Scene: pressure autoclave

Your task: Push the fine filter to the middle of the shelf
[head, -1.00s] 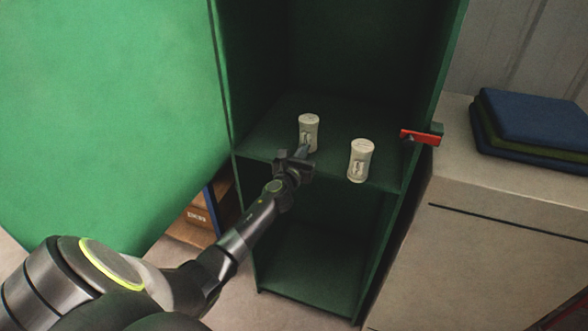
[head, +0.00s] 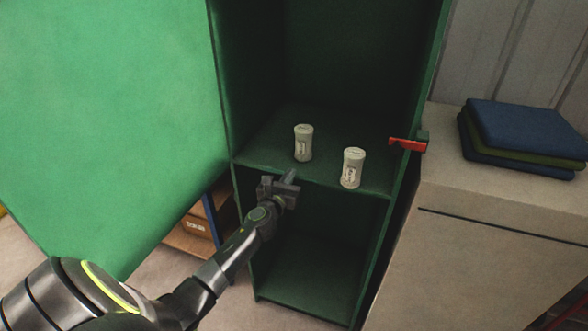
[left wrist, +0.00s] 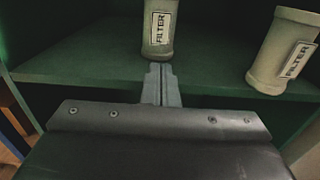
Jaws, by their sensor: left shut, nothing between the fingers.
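Two pale cylindrical filters stand upright on the green cabinet's shelf (head: 262,153). The left filter (head: 303,143) stands a little farther back, and the right filter (head: 353,168) is near the front edge. Both labels read "FILTER" in the left wrist view, on the left one (left wrist: 159,28) and the right one (left wrist: 285,52); I cannot tell which is the fine filter. My left gripper (head: 292,178) is shut and empty, at the shelf's front edge, just in front of the left filter. Its closed fingertips (left wrist: 160,70) point at that filter's base. My right gripper is not in view.
The open green door (head: 110,110) stands at the left. A red latch (head: 407,145) sticks out from the cabinet's right side. Folded cloths (head: 525,135) lie on a pale counter (head: 480,200) at the right. A lower compartment is empty.

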